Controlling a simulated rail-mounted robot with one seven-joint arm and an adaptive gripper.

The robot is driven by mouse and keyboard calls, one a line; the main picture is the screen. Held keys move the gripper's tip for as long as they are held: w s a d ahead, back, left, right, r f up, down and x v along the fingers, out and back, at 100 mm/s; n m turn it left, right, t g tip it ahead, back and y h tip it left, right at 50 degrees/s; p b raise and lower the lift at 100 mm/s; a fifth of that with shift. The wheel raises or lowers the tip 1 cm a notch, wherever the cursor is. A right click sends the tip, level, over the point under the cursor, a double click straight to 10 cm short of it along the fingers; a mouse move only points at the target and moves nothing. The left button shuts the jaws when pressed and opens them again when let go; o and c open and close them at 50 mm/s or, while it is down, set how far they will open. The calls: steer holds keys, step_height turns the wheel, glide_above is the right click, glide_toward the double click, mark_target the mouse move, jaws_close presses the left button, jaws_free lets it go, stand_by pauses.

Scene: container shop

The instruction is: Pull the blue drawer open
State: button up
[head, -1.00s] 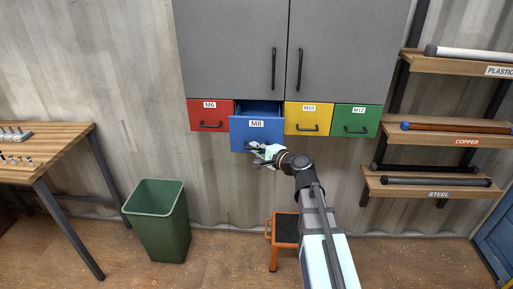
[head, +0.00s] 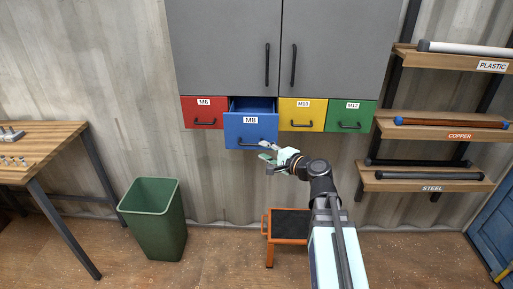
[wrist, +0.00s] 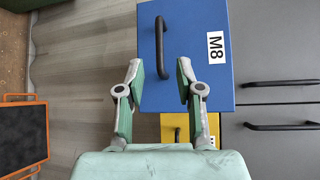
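The blue drawer (head: 250,132), labelled M8, sticks out from the row of coloured drawers under the grey cabinet, and its open top shows in the head view. In the wrist view its blue front (wrist: 205,40) and black handle (wrist: 160,47) show ahead of my gripper (wrist: 160,85). My gripper also shows in the head view (head: 268,164), just below and to the right of the drawer's handle. Its two fingers are spread apart with nothing between them, and the handle is clear of the fingertips.
The red drawer (head: 203,113), yellow drawer (head: 302,114) and green drawer (head: 350,117) are shut. An orange step stool (head: 287,223) stands below, near my arm. A green bin (head: 153,215) and a wooden table (head: 40,140) are at left. Shelves with pipes (head: 430,180) are at right.

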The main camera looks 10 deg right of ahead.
steer(key=shift+v, duration=2)
steer(key=s+f+n+g+h, duration=0.1)
steer(key=s+f+n+g, duration=0.25)
steer(key=f, duration=0.85)
steer(key=s+a+f+n+g+h, duration=0.15)
steer(key=s+f+g, duration=0.3)
steer(key=f, duration=0.65)
steer(key=s+f+n+g+h, duration=0.25)
steer(key=s+f, duration=0.25)
steer(key=f, duration=0.7)
steer(key=s+f+n+g+h, duration=0.1)
steer(key=s+f+n+g, duration=0.1)
steer(key=s+f, duration=0.5)
steer(key=s+a+f+n+g+h, duration=0.1)
steer(key=s+f+g, duration=0.3)
steer(key=s+f, duration=0.4)
steer(key=s+f+n+g+h, duration=0.1)
steer(key=s+f+n+g, duration=0.2)
steer(key=s, duration=1.5)
step_height(320, 180, down, 4)
steer(key=shift+s+a+f+g+h, duration=0.2)
steer(key=shift+a+g+h, duration=0.1)
steer(key=shift+g, duration=0.25)
steer(key=shift+w+f, duration=0.1)
